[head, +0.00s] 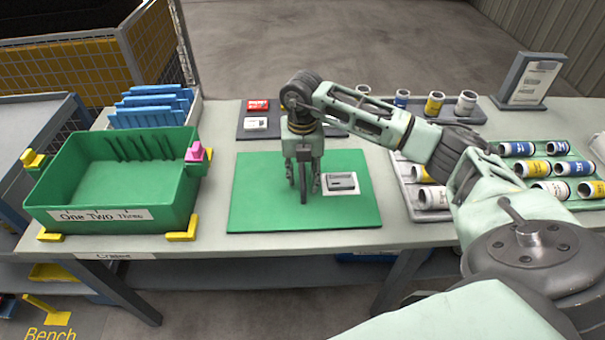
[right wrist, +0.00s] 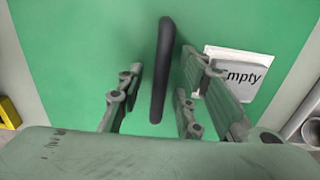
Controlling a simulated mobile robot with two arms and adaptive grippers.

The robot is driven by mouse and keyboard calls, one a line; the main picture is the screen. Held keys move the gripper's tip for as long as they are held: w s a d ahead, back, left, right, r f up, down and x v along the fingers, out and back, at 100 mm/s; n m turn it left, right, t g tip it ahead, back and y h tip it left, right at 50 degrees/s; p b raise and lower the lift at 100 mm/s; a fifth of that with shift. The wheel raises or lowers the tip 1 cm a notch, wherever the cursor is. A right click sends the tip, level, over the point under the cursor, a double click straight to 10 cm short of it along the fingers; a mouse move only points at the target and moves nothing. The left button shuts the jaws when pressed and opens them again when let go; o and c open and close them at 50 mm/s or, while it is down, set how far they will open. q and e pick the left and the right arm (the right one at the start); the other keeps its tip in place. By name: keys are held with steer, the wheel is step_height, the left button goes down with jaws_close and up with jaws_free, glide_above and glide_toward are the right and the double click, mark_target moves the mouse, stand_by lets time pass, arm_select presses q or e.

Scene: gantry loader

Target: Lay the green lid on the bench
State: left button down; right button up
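The green lid (head: 258,205) is a flat panel lying on the bench (head: 410,236), to the right of the open green crate (head: 183,180). A dark upright bar, apparently its handle (right wrist: 162,75), stands near its middle. My right gripper (head: 303,178) points down over the lid with its fingers on either side of the bar. In the right wrist view, green gaps show between the bar and the fingers, so the gripper (right wrist: 158,95) is open. A white label reading "Empty" (right wrist: 238,72) is on the panel beside the gripper. My left gripper is not in view.
The crate sits between yellow corner pieces (head: 182,231), with a pink block (head: 196,152) on its rim. Blue dividers (head: 150,108) stand behind it. Trays with several cans (head: 432,197) are on the right. A sign stand (head: 530,80) is at the back right.

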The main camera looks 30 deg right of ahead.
step_height(320, 180, up, 12)
stand_by(0.7)
stand_by(0.4)
